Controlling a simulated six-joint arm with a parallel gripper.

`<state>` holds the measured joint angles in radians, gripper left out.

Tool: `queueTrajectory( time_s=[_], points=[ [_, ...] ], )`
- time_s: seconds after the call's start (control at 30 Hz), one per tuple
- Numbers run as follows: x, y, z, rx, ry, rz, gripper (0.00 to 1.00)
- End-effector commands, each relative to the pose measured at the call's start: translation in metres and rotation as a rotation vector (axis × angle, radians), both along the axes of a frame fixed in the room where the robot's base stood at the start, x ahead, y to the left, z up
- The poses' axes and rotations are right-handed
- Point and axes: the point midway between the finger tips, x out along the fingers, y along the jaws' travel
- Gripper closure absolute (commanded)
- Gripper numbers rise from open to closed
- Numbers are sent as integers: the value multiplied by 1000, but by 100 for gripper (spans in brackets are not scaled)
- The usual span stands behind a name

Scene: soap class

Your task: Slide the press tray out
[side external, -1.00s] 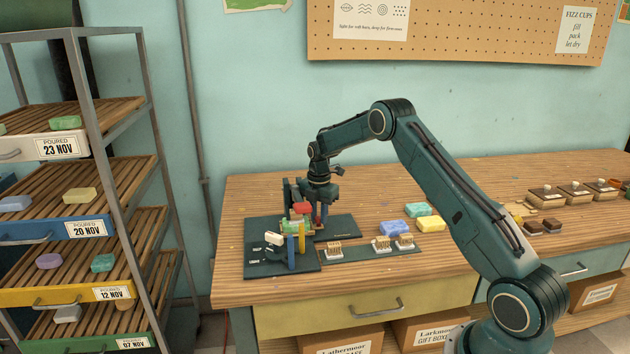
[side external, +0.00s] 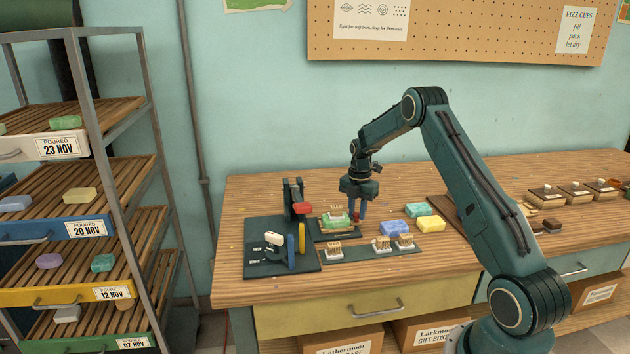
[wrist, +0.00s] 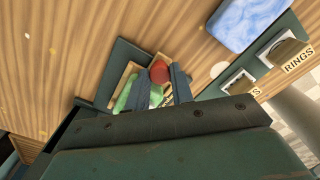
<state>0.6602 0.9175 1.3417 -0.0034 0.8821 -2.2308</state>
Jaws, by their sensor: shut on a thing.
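The press (side external: 292,192) stands at the left of the bench on a dark base, with a red part on its column and a blue and a yellow wheel. The dark press tray (side external: 315,236) lies to the right of the column, out from under it. It carries a green soap (side external: 328,223) with a stamp (side external: 336,211) on top. In the wrist view the tray (wrist: 121,57) and green soap (wrist: 124,98) are partly hidden by my gripper. My gripper (side external: 359,213) points down at the tray's right end, its fingers shut on the red knob (wrist: 160,72).
A dark strip (side external: 358,254) with several stamps runs along the front of the tray. Blue (side external: 394,229), green (side external: 418,210) and yellow (side external: 431,223) soaps lie close to the right. A curing rack (side external: 100,120) stands left of the bench. Bare wood lies behind the tray.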

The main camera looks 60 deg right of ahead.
Motion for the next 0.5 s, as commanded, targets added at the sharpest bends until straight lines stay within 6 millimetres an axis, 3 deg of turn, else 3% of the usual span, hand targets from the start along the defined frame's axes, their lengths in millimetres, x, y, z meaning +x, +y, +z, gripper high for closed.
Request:
queueTrajectory(
  time_s=[0.3,0.33,0.5],
  points=[
    [-5,-6,0,-5,3,-11,100],
    [-5,-6,0,-5,3,-11,71],
    [-4,-5,0,-3,3,-8,68]
  ],
)
